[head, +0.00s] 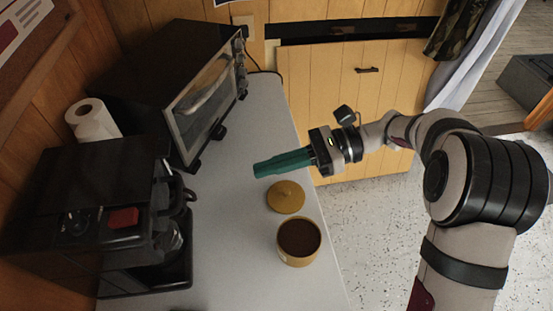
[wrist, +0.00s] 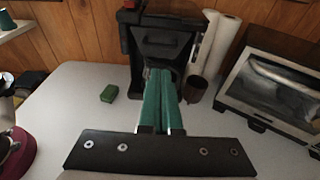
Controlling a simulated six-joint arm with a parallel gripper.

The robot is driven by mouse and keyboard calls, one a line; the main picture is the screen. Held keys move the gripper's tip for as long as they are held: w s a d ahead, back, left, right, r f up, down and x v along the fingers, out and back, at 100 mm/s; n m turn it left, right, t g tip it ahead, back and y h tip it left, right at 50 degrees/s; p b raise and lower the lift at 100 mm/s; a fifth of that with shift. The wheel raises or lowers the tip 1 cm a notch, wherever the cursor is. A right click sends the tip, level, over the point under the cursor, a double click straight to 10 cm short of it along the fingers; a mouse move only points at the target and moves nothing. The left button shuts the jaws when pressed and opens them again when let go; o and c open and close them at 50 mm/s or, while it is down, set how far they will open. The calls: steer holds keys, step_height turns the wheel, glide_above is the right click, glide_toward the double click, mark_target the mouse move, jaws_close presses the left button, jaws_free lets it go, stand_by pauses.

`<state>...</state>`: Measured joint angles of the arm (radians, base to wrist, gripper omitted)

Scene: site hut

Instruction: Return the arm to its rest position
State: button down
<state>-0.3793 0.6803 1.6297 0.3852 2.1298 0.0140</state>
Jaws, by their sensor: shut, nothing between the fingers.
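My gripper (head: 256,170) has long green fingers that are shut with nothing between them. In the head view it reaches in from the right and points left over the grey counter (head: 245,225). It looks to be above the counter, though its height is hard to judge. In the wrist view the closed fingers (wrist: 160,74) point toward the black coffee machine (wrist: 162,42). The arm is stretched out, bent at the elbow on the right of the head view.
A yellow lid (head: 286,197) lies near the fingers, beside an open yellow canister (head: 299,258) with brown contents. A toaster oven (head: 165,75) and paper roll (head: 92,120) stand behind. A green block (wrist: 109,93) and dark cup (wrist: 196,89) show in the wrist view.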

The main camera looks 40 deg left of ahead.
steer(key=s+d+f+n+t+h, duration=0.1)
steer(key=s+d+t+h, duration=0.2)
steer(key=d, duration=0.6)
steer(key=s+d+f+n+t+h, duration=0.1)
steer(key=s+d+t+h, duration=0.2)
steer(key=d, duration=0.6)
steer(key=s+d+f+n+t+h, duration=0.1)
steer(key=s+d+t, duration=0.3)
steer(key=d, duration=0.6)
steer(key=shift+s+f+t+h, duration=0.4)
steer(key=shift+s+f+h, duration=0.15)
steer(key=shift+s+h, duration=0.45)
